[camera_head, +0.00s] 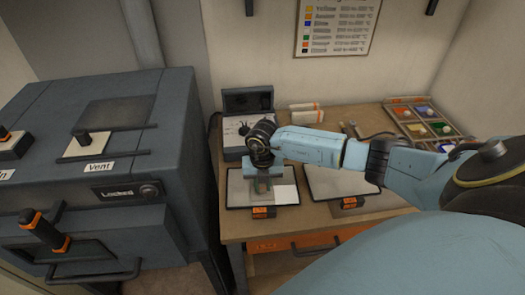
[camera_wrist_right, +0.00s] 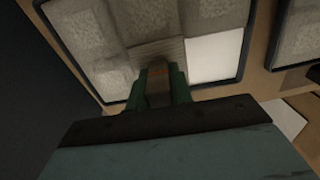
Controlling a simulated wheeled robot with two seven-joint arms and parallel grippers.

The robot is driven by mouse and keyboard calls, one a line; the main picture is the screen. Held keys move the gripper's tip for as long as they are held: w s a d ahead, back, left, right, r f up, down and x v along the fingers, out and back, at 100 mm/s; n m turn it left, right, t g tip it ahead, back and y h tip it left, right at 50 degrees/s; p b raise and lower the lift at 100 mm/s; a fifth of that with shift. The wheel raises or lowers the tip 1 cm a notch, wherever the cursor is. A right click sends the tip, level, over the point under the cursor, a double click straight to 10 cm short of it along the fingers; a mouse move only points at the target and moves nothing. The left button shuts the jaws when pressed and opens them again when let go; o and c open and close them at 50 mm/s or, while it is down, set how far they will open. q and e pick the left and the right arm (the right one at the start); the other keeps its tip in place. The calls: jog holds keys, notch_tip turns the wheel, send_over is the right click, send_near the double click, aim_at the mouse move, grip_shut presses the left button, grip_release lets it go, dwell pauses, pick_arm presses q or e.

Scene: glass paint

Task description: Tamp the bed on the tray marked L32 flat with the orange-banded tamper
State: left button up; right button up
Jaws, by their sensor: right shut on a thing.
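My right gripper (camera_head: 264,184) is over the left tray (camera_head: 233,204) on the table. The tamper's foot appears to be down at the bed; exact contact is hard to tell. The bed (camera_wrist_right: 85,30) shows rough grey patches and one smooth white square (camera_wrist_right: 214,58) at right. The tray's orange label (camera_head: 260,212) is too small to read. My left gripper is out of view.
A second tray (camera_head: 312,190) with an orange label (camera_head: 350,202) lies to the right, under my right arm. A partitioned box of coloured paints (camera_head: 430,125) is at the back right. A grey kiln (camera_head: 95,165) stands left of the table.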

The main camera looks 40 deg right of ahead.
jog(key=shift+f, duration=0.15)
dwell(0.6)
jog(key=shift+r+p, duration=0.95)
jog(key=shift+r, duration=0.25)
jog(key=shift+w+f, duration=0.1)
jog(key=shift+w+a, duration=0.15)
jog(key=shift+a, duration=0.2)
jog(key=shift+w+a+b, duration=0.55)
jog(key=shift+w+a, duration=0.25)
jog(key=shift+a, duration=0.3)
jog(key=shift+w+a+b, duration=0.55)
jog(key=shift+w+a, duration=0.25)
jog(key=shift+a, duration=0.25)
jog(key=shift+f, duration=0.1)
jog(key=shift+f+b, duration=0.6)
jog(key=shift+f, duration=0.1)
